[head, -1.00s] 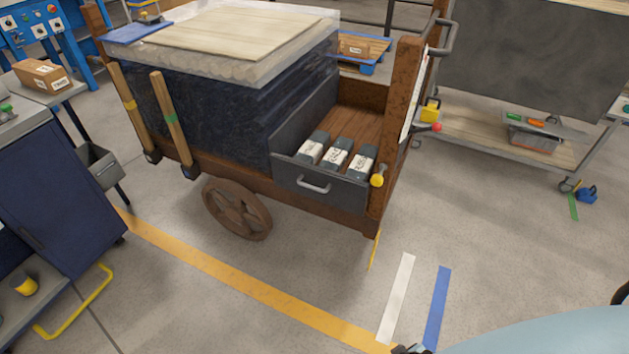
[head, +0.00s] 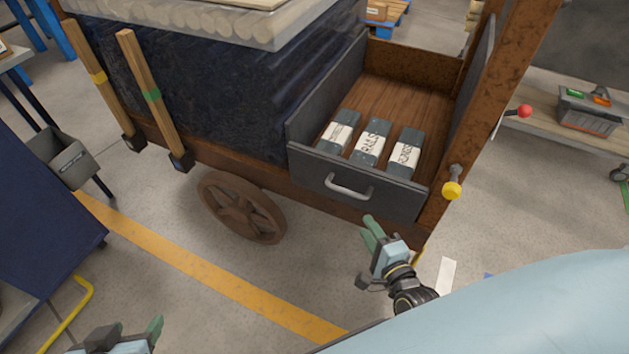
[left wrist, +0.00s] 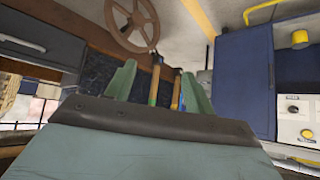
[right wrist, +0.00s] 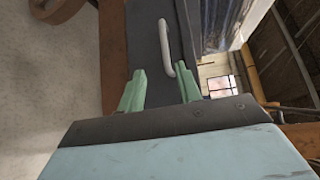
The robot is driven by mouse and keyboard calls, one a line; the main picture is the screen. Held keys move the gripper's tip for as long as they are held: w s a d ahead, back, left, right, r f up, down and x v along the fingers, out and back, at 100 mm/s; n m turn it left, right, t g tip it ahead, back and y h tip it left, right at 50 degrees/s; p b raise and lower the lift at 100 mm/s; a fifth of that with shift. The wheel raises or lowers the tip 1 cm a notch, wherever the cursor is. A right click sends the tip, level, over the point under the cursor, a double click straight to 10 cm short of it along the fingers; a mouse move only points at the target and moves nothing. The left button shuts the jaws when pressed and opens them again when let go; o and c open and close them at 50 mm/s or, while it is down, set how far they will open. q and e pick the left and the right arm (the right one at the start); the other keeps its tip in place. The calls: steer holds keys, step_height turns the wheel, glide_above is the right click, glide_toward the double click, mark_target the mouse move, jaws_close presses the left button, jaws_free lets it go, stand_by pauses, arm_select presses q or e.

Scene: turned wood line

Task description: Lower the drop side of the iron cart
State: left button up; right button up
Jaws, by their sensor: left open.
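The iron cart's drop side (head: 310,172) is a dark grey panel standing upright, with a light bar handle (head: 349,190). A yellow knob (head: 451,190) sits on the brown corner post to its right. My right gripper (head: 370,230) is just below and in front of the panel, apart from the handle. In the right wrist view its fingers (right wrist: 160,88) are spread and empty, with the handle (right wrist: 168,45) ahead of them. My left gripper (head: 130,335) is low at the bottom left, partly out of frame. Its open fingers (left wrist: 157,80) hold nothing, with the cart wheel (left wrist: 132,22) beyond.
Several labelled dark boxes (head: 370,140) stand on the wooden cart bed behind the drop side. Two wooden stakes (head: 150,90) lean on the cart's side. A blue cabinet (head: 45,210) stands at left. A red ball knob (head: 524,110) is beyond the post.

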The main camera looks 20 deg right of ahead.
mark_target(346, 191)
steer(key=w+b, duration=0.1)
steer(key=w, duration=0.3)
steer(key=w+f+b, duration=0.1)
steer(key=w+b, duration=0.1)
steer(key=w, duration=0.2)
steer(key=w+d+b, duration=0.1)
steer(key=w, duration=0.4)
steer(key=shift+f+b, duration=0.2)
steer(key=shift+b, duration=0.15)
arm_select(q)
steer(key=w+d+r+t+h, duration=0.2)
steer(key=r+t, duration=0.4)
steer(key=r, duration=0.3)
steer(key=w+d+r+t+h, duration=0.2)
steer(key=w+d+r+t, duration=0.1)
steer(key=r+t, duration=0.4)
steer(key=shift+r+m+h, duration=0.3)
steer(key=shift+r+h, duration=0.1)
steer(key=shift+r, duration=0.8)
arm_select(e)
steer(key=shift+w, duration=0.3)
steer(key=shift+c, duration=0.2)
jaws_close()
